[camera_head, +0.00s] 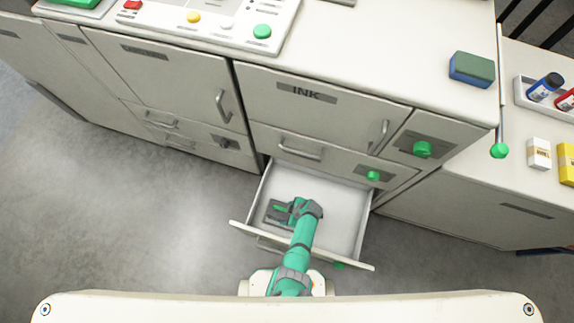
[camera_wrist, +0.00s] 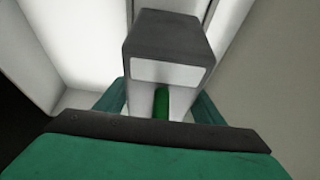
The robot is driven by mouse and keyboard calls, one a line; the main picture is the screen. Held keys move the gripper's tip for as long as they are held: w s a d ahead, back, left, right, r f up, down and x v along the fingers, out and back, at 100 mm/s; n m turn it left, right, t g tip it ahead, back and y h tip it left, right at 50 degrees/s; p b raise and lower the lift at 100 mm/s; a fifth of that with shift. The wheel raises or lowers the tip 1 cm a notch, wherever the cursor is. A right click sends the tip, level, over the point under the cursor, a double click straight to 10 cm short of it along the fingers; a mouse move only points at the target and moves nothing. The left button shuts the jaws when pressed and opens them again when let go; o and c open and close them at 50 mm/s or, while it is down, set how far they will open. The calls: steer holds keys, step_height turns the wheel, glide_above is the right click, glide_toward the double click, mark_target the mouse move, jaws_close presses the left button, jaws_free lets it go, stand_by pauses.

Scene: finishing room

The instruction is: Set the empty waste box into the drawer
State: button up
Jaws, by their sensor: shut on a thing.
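The drawer (camera_head: 335,220) under the INK cabinet is pulled out, with pale inner walls and floor. The waste box (camera_head: 271,219), small and dark grey, is inside the drawer's outline at its left side. My gripper (camera_head: 284,208) reaches down over the drawer front and is shut on the box. In the wrist view the dark box (camera_wrist: 168,38) with a white label is between my teal fingers, with pale drawer walls around it. A green piece (camera_wrist: 162,103) shows below the label. I cannot tell whether the box touches the drawer floor; its inside is hidden.
The drawer front (camera_head: 305,246) stands out over the grey floor (camera_head: 150,220). Closed cabinets (camera_head: 170,75) are to the left. Green knobs (camera_head: 422,149) are on the right cabinet. A blue-green block (camera_head: 472,69) lies on the counter, and a green-tipped lever (camera_head: 499,150) hangs at its edge.

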steer(key=shift+f, duration=1)
steer(key=shift+f, duration=0.35)
steer(key=o, duration=1.2)
steer(key=shift+o, duration=0.2)
steer(key=shift+r, duration=0.1)
steer(key=shift+d+r, duration=0.1)
steer(key=shift+r, duration=0.65)
steer(key=v, duration=1.1)
steer(key=shift+d, duration=0.1)
